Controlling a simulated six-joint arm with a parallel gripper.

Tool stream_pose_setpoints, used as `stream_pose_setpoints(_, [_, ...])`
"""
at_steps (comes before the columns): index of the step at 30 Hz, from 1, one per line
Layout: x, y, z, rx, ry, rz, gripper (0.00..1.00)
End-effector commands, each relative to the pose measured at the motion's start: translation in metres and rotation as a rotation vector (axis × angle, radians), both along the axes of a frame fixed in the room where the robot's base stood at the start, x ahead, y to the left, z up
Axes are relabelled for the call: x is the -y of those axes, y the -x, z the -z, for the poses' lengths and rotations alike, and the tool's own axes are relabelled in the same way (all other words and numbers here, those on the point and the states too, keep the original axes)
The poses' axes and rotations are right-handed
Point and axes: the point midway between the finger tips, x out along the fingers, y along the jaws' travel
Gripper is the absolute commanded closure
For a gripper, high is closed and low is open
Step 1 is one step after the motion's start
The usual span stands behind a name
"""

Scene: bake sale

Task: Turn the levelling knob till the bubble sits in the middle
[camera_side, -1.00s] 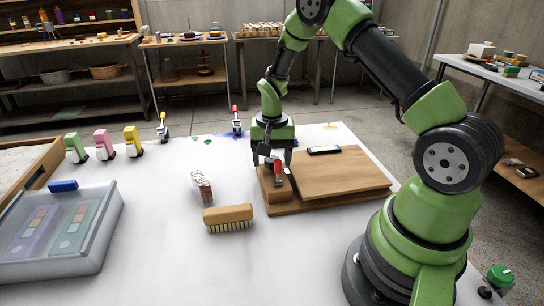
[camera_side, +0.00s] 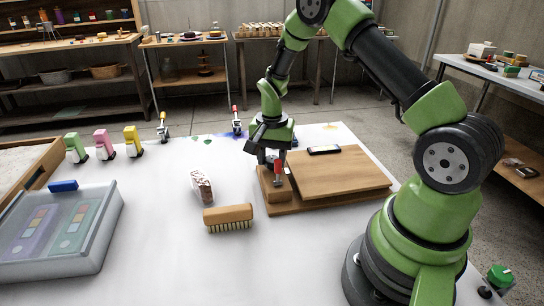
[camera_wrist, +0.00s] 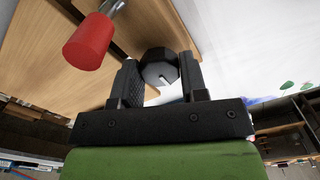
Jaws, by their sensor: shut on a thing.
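My gripper (camera_side: 270,158) points down at the back left corner of a wooden board (camera_side: 345,172) that lies on a wider wooden base (camera_side: 330,205). In the wrist view my gripper (camera_wrist: 160,82) is shut on a dark, many-sided knob (camera_wrist: 158,55), with one finger on each side. The knob has a pale mark on its face. A level vial (camera_side: 325,149) in a dark frame lies at the back of the board. Its bubble is too small to make out. A red-handled clamp (camera_side: 278,172) stands just in front of my gripper; its red handle (camera_wrist: 88,42) is near the fingers.
A wooden brush (camera_side: 228,213) and a patterned piece (camera_side: 201,186) lie left of the base. A clear lidded box (camera_side: 65,240) is at the far left. The white tabletop's front middle is clear.

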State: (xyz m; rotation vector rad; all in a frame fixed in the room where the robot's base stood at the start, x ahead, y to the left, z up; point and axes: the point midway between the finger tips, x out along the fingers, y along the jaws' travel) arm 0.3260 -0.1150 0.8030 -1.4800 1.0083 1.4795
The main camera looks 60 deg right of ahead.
Motion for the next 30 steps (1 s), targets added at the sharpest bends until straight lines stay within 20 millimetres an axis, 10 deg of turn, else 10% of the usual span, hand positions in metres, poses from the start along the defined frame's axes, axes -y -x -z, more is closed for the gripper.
stream_pose_setpoints(5, [0.000, 0.000, 0.000, 0.000, -0.001, -0.001, 0.35])
stream_pose_setpoints(16, [0.000, 0.000, -0.008, 0.001, 0.001, -0.002, 0.35])
stream_pose_setpoints(30, [0.000, -0.001, -0.090, 0.004, 0.002, -0.002, 0.35])
